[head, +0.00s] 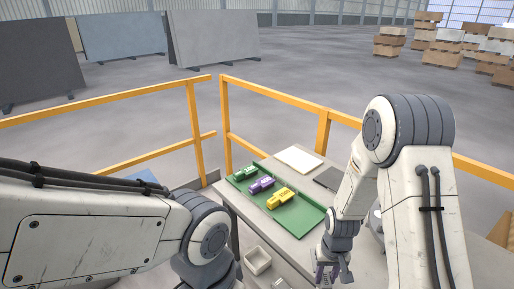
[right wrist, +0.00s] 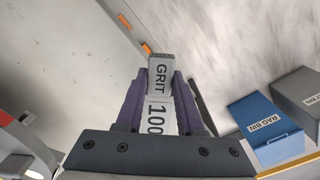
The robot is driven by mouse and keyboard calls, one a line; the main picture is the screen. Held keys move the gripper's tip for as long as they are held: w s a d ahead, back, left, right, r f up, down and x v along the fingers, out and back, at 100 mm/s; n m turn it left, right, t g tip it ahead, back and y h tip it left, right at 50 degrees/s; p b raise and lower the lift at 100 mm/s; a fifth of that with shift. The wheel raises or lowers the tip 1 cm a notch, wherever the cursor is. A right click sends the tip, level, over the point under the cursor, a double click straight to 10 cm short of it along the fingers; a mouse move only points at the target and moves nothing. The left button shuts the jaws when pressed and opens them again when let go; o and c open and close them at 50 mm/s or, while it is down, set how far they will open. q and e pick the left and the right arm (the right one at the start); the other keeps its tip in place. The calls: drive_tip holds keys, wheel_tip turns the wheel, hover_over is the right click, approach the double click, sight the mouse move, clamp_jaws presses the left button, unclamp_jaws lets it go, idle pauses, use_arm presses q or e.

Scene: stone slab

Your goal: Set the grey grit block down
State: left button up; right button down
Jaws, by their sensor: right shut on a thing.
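The grey grit block (right wrist: 161,72), lettered "GRIT 100", is between the purple-grey fingers of my right gripper (right wrist: 158,92) in the right wrist view. The gripper is shut on it. In the head view my right gripper (head: 330,272) is low near the bottom edge, over or beside the front part of the workbench (head: 310,240). I cannot make out the block there, nor whether it touches any surface. My left arm comes in from the left, but its gripper is out of view.
A green tray (head: 306,221) on the bench holds a green block (head: 245,173), a purple block (head: 262,185) and a yellow block (head: 280,198). A pale pad (head: 298,159) and dark plate (head: 328,179) lie behind. A blue rag bin (right wrist: 263,128) shows in the wrist view. Yellow rails (head: 275,100) stand beyond.

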drive_tip(key=shift+a, duration=0.3)
drive_tip(key=shift+n, duration=0.3)
